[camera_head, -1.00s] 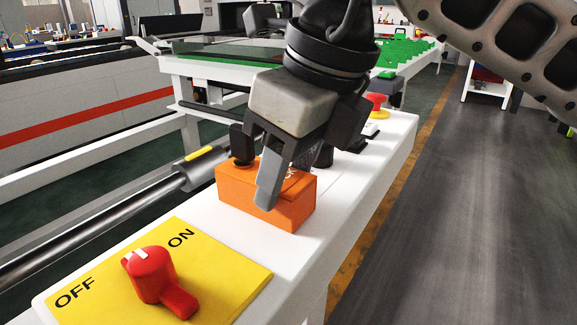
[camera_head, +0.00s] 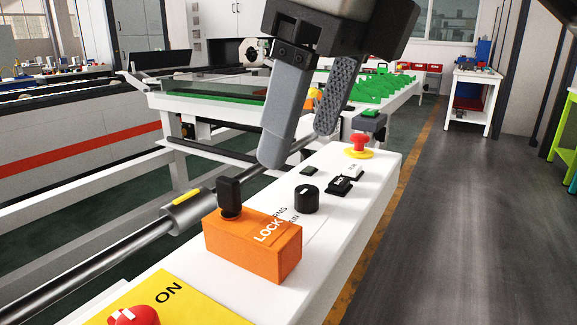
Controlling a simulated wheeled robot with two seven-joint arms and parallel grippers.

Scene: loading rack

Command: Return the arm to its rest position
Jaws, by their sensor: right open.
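My right gripper (camera_head: 300,132) comes in from the top middle with its two fingers apart and nothing between them. It hangs in front of the camera above the white control panel (camera_head: 345,215). Below it and a little left, an orange lock box (camera_head: 252,247) sits on the panel, with a black key or knob (camera_head: 230,195) upright on its top left. The gripper is apart from the box. The red ON/OFF switch (camera_head: 135,316) on the yellow plate (camera_head: 190,308) is cut off by the bottom edge. My left gripper is not in view.
Behind the box are a black round knob (camera_head: 306,199), black rocker switches (camera_head: 340,186) and a red emergency button (camera_head: 359,144) on a yellow base. A metal rod (camera_head: 110,262) runs along the left. Open grey floor (camera_head: 450,220) lies to the right.

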